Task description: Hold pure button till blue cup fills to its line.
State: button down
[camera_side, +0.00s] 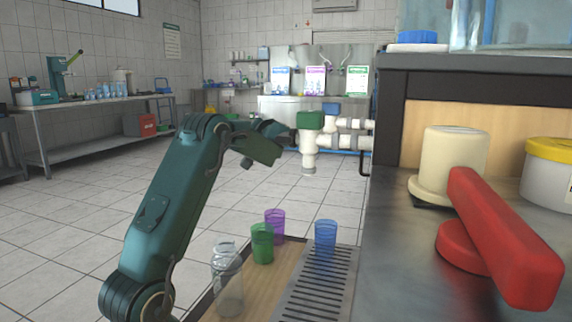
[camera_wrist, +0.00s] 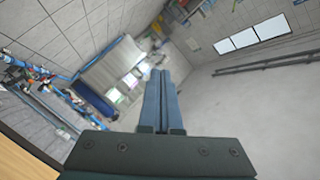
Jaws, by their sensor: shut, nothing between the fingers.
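The blue cup (camera_side: 325,236) stands upright on a slotted metal drip grate (camera_side: 305,296). It is see-through; I cannot make out its fill line or any water in it. White pipework (camera_side: 308,160) with a green cap (camera_side: 310,121) and a blue cap (camera_side: 331,107) is above and behind the cup. I cannot tell which part is the pure button. My gripper (camera_side: 275,140) is raised left of the pipework, apart from the cup. In the wrist view its fingers (camera_wrist: 161,74) are together and empty.
A green cup (camera_side: 262,244), a purple cup (camera_side: 274,224) and a clear bottle (camera_side: 229,285) stand left of the grate. At right, a counter (camera_side: 400,270) holds a red handle-like object (camera_side: 505,240) and a cream capped container (camera_side: 452,160).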

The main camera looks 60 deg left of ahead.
jog(key=s+d+r+y, duration=0.25)
jog(key=d+r, duration=0.25)
jog(key=r, duration=0.6)
jog(key=s+d+r+t+y, duration=0.1)
jog(key=s+d+r+y, duration=0.15)
jog(key=d+r, duration=0.6)
jog(key=s+d+r+y, duration=0.2)
jog(key=r+y, duration=0.1)
jog(key=r, duration=1)
jog(key=w+d+f+n+t+h, duration=0.1)
jog(key=w+d+f+t+h, duration=0.7)
jog(key=f+h, duration=0.5)
jog(key=w+d+f, duration=0.1)
jog(key=w+d, duration=0.1)
jog(key=w, duration=0.1)
jog(key=shift+f+n, duration=0.3)
jog(key=shift+n, duration=0.1)
send_over(332, 109)
jog(key=s, duration=0.1)
notch_tip(332, 109, down, 3)
jog(key=shift+a+f, duration=0.15)
jog(key=shift+f, duration=0.7)
jog(key=shift+a+f, duration=0.1)
jog(key=shift+f, duration=0.75)
